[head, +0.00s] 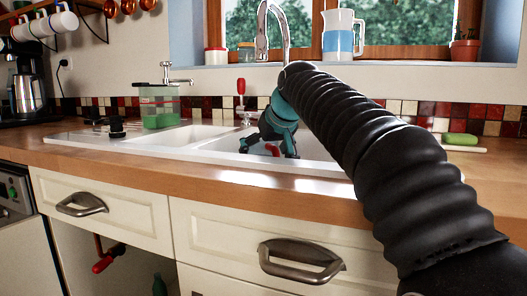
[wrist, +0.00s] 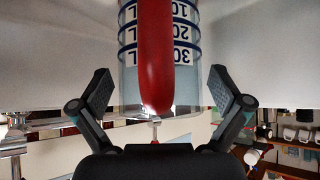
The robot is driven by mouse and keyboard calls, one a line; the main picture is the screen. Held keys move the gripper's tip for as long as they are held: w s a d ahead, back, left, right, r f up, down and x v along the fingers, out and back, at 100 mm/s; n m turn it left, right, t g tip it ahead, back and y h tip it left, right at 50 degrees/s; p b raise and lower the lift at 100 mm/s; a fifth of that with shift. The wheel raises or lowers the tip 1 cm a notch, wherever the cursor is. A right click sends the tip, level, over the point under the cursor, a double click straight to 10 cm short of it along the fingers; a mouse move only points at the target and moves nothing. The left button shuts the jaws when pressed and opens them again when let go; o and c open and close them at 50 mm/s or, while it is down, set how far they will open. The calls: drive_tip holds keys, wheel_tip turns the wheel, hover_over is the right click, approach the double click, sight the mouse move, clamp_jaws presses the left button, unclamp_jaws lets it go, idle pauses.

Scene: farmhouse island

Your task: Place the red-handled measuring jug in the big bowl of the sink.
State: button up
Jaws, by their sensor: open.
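The measuring jug (wrist: 184,60) is clear with blue rings and numbers, and has a red handle (wrist: 156,60). In the wrist view it sits between my gripper's spread fingers (wrist: 160,86), with a visible gap on each side of the handle. White surfaces lie on both sides of it. In the head view my gripper (head: 267,147) points down over the big right bowl of the sink (head: 318,152). A red part of the handle (head: 272,150) shows between the fingers; the rest of the jug is hidden by the gripper and sink rim.
The small sink bowl (head: 190,136) is to the left. A clear container with green contents (head: 158,108) stands behind it. The tap (head: 263,30) rises behind my gripper. A green sponge (head: 460,139) lies at right. The wooden counter front edge (head: 130,172) is clear.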

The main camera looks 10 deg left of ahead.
drive_tip(key=p+v, duration=0.1)
drive_tip(key=v, duration=1.1)
drive_tip(key=shift+p, duration=0.35)
drive_tip(key=shift+r, duration=0.1)
